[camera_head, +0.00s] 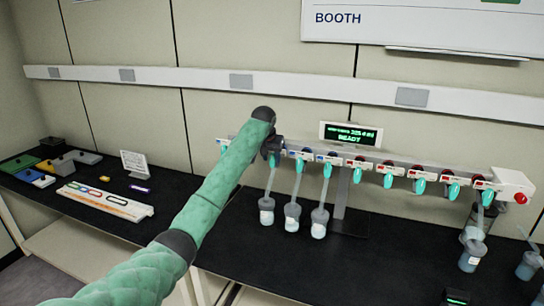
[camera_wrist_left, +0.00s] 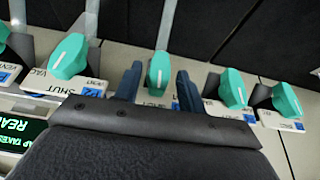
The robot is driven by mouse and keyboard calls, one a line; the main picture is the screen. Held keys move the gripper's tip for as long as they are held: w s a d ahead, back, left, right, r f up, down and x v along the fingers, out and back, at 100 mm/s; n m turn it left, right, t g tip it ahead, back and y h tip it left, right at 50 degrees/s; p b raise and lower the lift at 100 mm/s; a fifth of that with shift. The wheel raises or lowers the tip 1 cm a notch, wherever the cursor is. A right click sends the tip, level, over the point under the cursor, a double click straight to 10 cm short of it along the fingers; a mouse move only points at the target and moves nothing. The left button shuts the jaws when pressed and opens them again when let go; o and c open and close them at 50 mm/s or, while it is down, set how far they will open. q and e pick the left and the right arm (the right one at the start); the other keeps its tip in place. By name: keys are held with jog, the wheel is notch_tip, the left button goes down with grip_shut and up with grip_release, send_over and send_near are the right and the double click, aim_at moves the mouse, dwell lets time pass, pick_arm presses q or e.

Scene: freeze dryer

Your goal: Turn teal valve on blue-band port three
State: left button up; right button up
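A row of ports with teal valves runs along the manifold (camera_head: 420,167) in the head view. The ports on the left carry blue bands, those on the right red bands. My left gripper (camera_head: 272,147) is at the blue-band section and hides part of it. In the left wrist view my left gripper (camera_wrist_left: 158,88) is open, one finger on each side of a teal valve (camera_wrist_left: 158,70), the third from the right end there. Contact with the fingers cannot be told. The valve's port number is not readable. My right gripper is not in view.
Neighbouring teal valves (camera_wrist_left: 68,56) and (camera_wrist_left: 234,88) stand close on both sides of the fingers. Flasks (camera_head: 292,216) hang below the blue-band ports. A display (camera_head: 350,134) stands behind the manifold. A white rack (camera_head: 105,202) lies on the black bench at left.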

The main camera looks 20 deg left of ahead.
pick_arm(q)
jog(key=shift+p+x, duration=0.35)
jog(key=shift+x, duration=0.75)
grip_shut()
